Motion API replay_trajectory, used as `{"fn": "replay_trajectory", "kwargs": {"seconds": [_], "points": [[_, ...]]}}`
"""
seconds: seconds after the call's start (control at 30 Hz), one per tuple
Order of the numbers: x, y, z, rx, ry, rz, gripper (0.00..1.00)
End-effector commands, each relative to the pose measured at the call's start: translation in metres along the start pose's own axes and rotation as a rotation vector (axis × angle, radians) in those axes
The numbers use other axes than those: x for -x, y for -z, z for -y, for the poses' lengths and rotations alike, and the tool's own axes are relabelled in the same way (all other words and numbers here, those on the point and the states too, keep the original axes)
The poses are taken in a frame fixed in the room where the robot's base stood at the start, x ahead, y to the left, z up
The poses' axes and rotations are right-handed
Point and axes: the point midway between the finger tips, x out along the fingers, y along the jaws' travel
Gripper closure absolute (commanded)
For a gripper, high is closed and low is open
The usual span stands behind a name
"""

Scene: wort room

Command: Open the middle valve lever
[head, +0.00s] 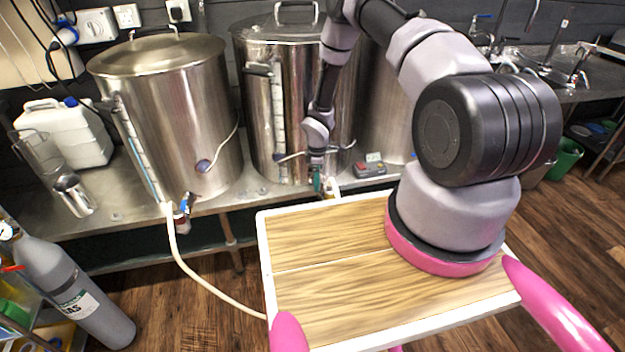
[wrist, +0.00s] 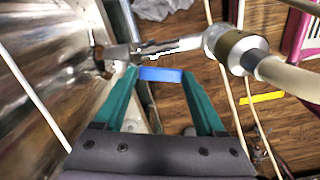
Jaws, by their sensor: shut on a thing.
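The middle steel kettle (head: 262,110) stands on the steel bench behind my wooden deck. In the wrist view its valve (wrist: 165,48) is a metal tap at the top, with a blue lever (wrist: 160,74). My gripper (wrist: 160,76) has teal fingers, one at each end of the blue lever, and is shut on it. In the head view my gripper (head: 318,183) is low at the front of the middle kettle, and the lever is hidden there. The lever lies across the wrist picture between the fingertips; whether the valve is open cannot be told.
The left kettle (head: 180,120) has its own tap (head: 183,208) and a pale hose (head: 192,272). A third kettle stands right, partly behind my arm. A small grey box (head: 370,165) sits on the bench right of my gripper. A hose fitting (wrist: 235,50) is close to my right finger.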

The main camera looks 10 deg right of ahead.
Motion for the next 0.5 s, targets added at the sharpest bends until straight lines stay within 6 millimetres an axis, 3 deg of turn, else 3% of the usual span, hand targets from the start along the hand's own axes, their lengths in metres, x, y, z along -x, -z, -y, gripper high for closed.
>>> {"fn": "replay_trajectory", "kwargs": {"seconds": [0.5], "points": [[0.0, -0.018, -0.003, 0.292, 0.0, 0.0, 1.0]]}}
